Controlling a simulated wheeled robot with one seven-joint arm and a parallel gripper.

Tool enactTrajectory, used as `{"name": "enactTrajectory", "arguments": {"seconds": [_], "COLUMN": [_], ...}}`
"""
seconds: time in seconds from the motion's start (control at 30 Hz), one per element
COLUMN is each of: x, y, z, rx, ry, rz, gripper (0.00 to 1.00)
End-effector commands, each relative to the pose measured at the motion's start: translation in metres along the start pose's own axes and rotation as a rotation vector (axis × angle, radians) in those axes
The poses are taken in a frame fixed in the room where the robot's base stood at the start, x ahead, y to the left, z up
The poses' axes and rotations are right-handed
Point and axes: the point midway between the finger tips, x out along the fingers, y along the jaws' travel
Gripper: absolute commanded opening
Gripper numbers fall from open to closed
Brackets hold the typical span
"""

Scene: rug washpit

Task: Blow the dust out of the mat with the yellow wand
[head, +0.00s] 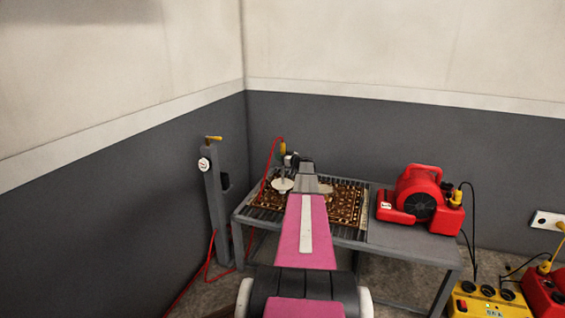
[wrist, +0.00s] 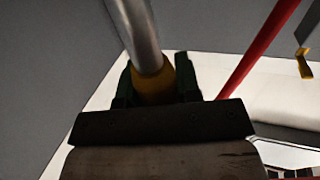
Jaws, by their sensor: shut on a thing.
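The patterned brown and gold mat (head: 347,203) lies on the slatted part of a grey metal table (head: 395,242). My arm hides part of it. My gripper (wrist: 155,85) is shut on the yellow grip of the wand (wrist: 153,82). The wand's silver tube runs up out of the wrist view. In the head view the wand's yellow part (head: 283,148) shows above the mat's far left side, beside my gripper (head: 291,160). A pale disc (head: 282,184) sits below it, over or near the mat; I cannot tell if it touches.
A red hose (head: 270,160) runs from the wand down the table's left side. A grey post (head: 216,197) with a gauge and yellow lever stands at left. A red blower (head: 418,197) sits on the table's right end. A yellow power box (head: 485,300) and cables are on the floor.

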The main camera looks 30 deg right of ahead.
Motion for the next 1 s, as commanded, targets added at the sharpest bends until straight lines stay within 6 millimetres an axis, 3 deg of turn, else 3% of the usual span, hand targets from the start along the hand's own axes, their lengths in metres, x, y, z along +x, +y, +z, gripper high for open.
{"name": "enactTrajectory", "arguments": {"seconds": [0.5, 1.0], "x": [0.017, 0.014], "y": [0.000, 0.002], "z": [-0.056, -0.060], "rx": [-0.001, 0.001], "ry": [0.001, 0.001], "rz": [-0.011, -0.012], "gripper": [0.00, 0.00]}}
